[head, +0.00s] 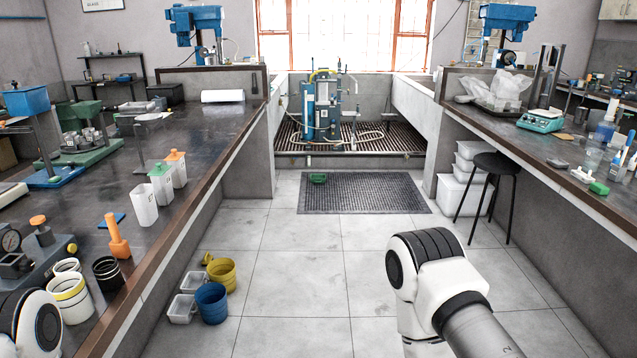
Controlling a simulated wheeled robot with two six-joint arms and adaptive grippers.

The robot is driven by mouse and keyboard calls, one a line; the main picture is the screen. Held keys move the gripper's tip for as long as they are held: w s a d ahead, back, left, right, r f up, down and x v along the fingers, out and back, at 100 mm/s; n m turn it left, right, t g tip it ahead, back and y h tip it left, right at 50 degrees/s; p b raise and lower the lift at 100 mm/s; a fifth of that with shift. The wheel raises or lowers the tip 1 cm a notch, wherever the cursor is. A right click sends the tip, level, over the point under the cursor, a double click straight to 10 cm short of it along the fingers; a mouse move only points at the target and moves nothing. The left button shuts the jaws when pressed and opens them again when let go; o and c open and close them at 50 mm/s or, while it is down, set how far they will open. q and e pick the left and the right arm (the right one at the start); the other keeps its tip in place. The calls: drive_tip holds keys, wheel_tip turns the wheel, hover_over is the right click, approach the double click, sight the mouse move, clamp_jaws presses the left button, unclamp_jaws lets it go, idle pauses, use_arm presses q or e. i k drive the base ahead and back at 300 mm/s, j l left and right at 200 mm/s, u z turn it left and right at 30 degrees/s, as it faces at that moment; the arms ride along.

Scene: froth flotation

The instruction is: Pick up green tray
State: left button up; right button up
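A small green tray-like object (318,178) lies on the dark floor mat (375,206), near its far left corner. A larger flat green base (68,158) with several metal pieces on it stands on the left bench. From this view I cannot tell for certain which of the two is the green tray. Part of my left arm shows at the bottom left corner, and part of my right arm at the bottom right. Neither gripper is in view, and nothing held can be seen.
The left bench (200,140) holds cups, bottles and an orange-handled tool (117,240). Yellow (222,272) and blue (211,302) buckets stand on the floor beside it. A black stool (497,165) stands by the right bench (520,142). The middle floor is clear.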

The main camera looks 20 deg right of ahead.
sight(318, 180)
drive_tip(key=i+l+z, duration=0.35)
drive_tip(key=i, duration=1.15)
drive_tip(key=i+l+z, duration=0.15)
drive_tip(key=i+z, duration=0.2)
drive_tip(key=i, duration=4.5)
drive_tip(key=i+l+u, duration=0.15)
drive_tip(key=i+u, duration=0.35)
drive_tip(key=i+l+u, duration=0.35)
drive_tip(key=i+u, duration=0.15)
drive_tip(key=i+l+u, duration=0.95)
drive_tip(key=l, duration=0.35)
drive_tip(key=i+l+u, duration=0.15)
drive_tip(key=l+u, duration=0.35)
drive_tip(key=l, duration=0.25)
